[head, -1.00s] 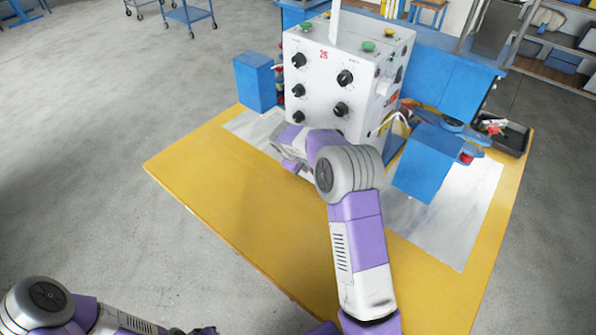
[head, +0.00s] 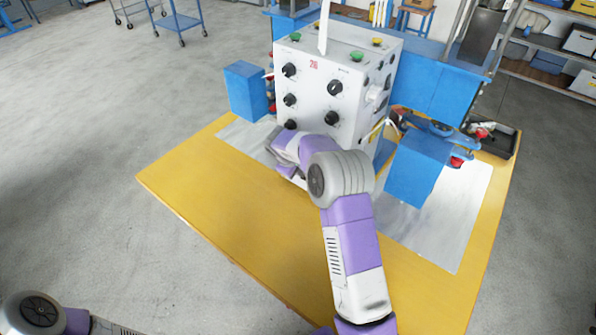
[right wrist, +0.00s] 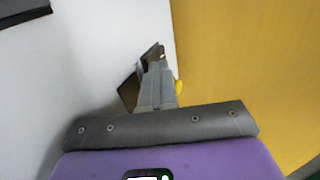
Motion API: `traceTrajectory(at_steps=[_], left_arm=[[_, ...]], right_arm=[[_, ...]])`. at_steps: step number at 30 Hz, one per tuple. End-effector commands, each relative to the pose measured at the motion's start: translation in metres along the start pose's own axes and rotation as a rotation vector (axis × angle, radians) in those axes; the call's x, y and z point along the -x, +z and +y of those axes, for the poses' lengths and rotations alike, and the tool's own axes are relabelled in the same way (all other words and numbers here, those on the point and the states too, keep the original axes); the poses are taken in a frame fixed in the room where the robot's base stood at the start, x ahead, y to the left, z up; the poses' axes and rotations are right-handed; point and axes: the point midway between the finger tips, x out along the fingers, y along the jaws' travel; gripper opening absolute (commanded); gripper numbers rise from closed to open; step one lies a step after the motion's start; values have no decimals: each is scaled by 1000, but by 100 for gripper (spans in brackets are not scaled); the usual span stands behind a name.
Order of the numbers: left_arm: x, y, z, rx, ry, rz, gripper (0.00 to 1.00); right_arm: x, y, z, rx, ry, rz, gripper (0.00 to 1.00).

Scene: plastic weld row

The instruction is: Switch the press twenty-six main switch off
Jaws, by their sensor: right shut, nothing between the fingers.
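The press control box (head: 318,92) is white, with a red "26" on its front and several black knobs below the number. Its right side carries a pale rotary part (head: 377,93); I cannot tell whether that is the main switch. My right gripper (head: 284,168) is at the lower left of the box front, partly hidden by my own wrist. In the right wrist view its fingers (right wrist: 157,83) are shut and empty, beside a white surface on the left and yellow on the right. No switch shows clearly there. My left arm is at the bottom left; its gripper is out of view.
A black tray (head: 500,140) is at the far right. Open grey floor lies to the left.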

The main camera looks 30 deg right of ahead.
Motion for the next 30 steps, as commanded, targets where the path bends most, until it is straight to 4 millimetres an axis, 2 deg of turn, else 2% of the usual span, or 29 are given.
traceTrajectory(at_steps=[5,14,20,25,30], left_arm=[[7,0,3,0,0,0,0],[7,0,3,0,0,0,0],[4,0,2,0,0,0,0],[-3,0,-1,0,0,0,0],[10,0,4,0,0,0,0]], right_arm=[[10,0,7,-2,5,1,0],[10,0,6,-1,3,1,0],[15,-2,-4,3,2,3,0],[32,-7,-31,7,4,5,0],[76,-6,-16,-1,5,6,0]])
